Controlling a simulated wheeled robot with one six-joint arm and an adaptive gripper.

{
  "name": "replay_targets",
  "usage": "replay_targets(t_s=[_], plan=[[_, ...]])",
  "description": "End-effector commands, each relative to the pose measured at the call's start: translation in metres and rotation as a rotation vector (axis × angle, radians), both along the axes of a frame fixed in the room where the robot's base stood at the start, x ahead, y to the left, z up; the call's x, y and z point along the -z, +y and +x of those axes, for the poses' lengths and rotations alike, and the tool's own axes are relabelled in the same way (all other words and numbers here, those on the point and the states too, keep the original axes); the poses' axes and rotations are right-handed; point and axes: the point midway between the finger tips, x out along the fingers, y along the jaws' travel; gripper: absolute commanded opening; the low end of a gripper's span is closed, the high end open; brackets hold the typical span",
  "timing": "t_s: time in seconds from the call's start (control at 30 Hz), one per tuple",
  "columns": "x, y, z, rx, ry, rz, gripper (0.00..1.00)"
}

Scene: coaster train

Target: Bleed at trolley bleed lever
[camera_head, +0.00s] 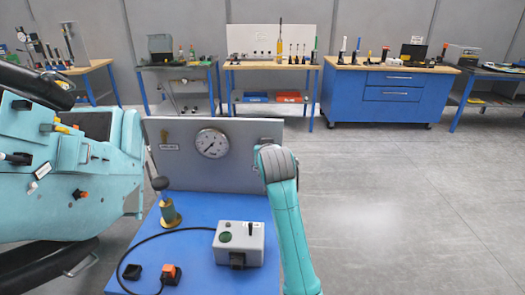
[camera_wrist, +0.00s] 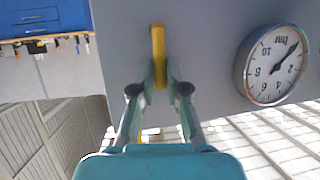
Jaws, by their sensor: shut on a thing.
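The bleed lever (camera_wrist: 158,45) is a yellow bar on the grey panel (camera_wrist: 205,40) in the wrist view. My gripper (camera_wrist: 160,75) is shut on the lever's lower part in that view, one finger on each side. In the head view, my teal arm reaches up to the right part of the trolley's grey panel (camera_head: 225,172). The gripper and the held lever are hidden there behind the arm's end. The round pressure gauge (camera_head: 212,143) is on the panel, left of my arm; it also shows in the wrist view (camera_wrist: 272,65).
The trolley's blue top (camera_head: 195,220) carries a brass valve (camera_head: 169,211), a grey control box (camera_head: 240,243) and a cabled orange-and-black plug (camera_head: 171,274). A teal coaster car (camera_head: 65,185) stands close on the left. Workbenches line the back wall. The floor on the right is clear.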

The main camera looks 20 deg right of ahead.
Motion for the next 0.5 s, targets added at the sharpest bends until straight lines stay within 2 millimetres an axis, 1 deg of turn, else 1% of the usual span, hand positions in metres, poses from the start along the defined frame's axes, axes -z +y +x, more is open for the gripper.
replay_targets(t_s=[0.03,0.07,0.1,0.13,0.17,0.5], plan=[[0.0016,-0.0003,-0.0002,0.001,0.003,0.0,0.0],[0.0016,-0.0004,-0.0002,0.001,0.003,0.0,0.19],[0.0017,-0.0004,-0.0002,0.001,0.003,0.0,0.29],[0.0016,-0.0004,-0.0002,0.001,0.003,0.0,0.36],[0.0015,-0.0005,-0.0002,0.001,0.003,0.0,0.39],[-0.0006,0.0003,-0.0027,0.001,0.001,-0.001,0.39]])
